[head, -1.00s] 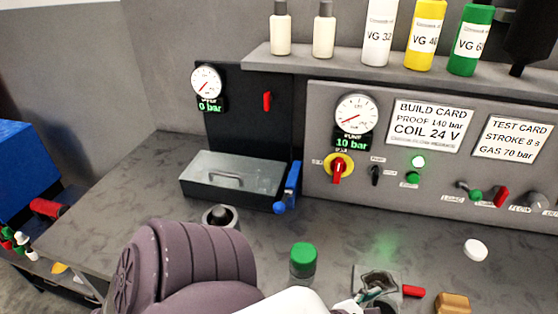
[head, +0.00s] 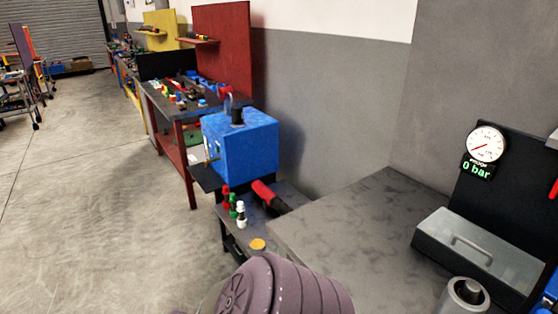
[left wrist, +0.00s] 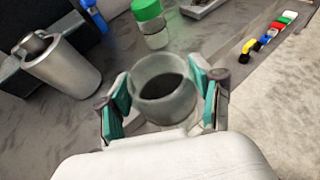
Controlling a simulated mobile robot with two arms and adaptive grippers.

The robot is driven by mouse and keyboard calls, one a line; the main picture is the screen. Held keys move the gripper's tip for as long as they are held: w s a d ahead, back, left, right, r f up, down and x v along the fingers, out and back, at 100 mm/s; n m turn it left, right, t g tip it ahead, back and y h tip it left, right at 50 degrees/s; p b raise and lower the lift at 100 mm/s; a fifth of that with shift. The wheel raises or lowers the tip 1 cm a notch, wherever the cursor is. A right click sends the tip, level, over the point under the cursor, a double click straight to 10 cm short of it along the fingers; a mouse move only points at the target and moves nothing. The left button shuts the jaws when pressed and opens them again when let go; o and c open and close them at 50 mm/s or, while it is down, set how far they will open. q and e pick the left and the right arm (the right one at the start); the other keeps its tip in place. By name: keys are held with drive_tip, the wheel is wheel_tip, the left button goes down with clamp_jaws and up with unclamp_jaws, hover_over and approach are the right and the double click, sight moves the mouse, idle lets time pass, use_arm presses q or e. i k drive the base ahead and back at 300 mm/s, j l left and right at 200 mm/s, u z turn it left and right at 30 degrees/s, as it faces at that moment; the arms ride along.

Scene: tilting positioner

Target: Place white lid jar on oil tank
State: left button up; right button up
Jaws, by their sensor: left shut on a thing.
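My left gripper (left wrist: 163,100) is shut on a grey, glassy round jar (left wrist: 165,88) in the left wrist view. Its green-padded fingers press on both sides of the jar. The jar's near end looks open and dark inside, and no white lid shows on it. A blue box-shaped tank (head: 240,148), which looks like the oil tank, stands on a low surface left of the grey bench in the head view. A dark cap and a hooked pipe are on its top. The left gripper is outside the head view. The right gripper is in neither current view.
A green-lidded jar (left wrist: 150,22) and a metal cylinder (left wrist: 64,68) stand near the held jar. Small red, green and white bottles (head: 238,208) and a red-ended tool (head: 268,196) lie before the tank. The grey bench's left part (head: 365,225) is clear.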

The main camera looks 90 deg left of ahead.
sight(208, 183)
drive_tip(key=j+u, duration=0.2)
drive_tip(key=u, duration=0.25)
drive_tip(key=j+u, duration=0.2)
drive_tip(key=u, duration=0.2)
drive_tip(key=j+u, duration=0.2)
drive_tip(key=u, duration=0.25)
drive_tip(key=j+u, duration=0.2)
drive_tip(key=u, duration=0.25)
drive_tip(key=i+j, duration=0.2)
drive_tip(key=j, duration=0.25)
drive_tip(key=i+j, duration=0.15)
drive_tip(key=j, duration=0.35)
drive_tip(key=i+j, duration=0.2)
drive_tip(key=j, duration=0.25)
drive_tip(key=i+j, duration=0.2)
drive_tip(key=j, duration=0.25)
drive_tip(key=i+j, duration=0.15)
drive_tip(key=j, duration=0.3)
drive_tip(key=i+j, duration=0.2)
drive_tip(key=j, duration=0.3)
drive_tip(key=i+j, duration=0.2)
drive_tip(key=j, duration=0.25)
drive_tip(key=i+j, duration=0.15)
drive_tip(key=j, duration=0.3)
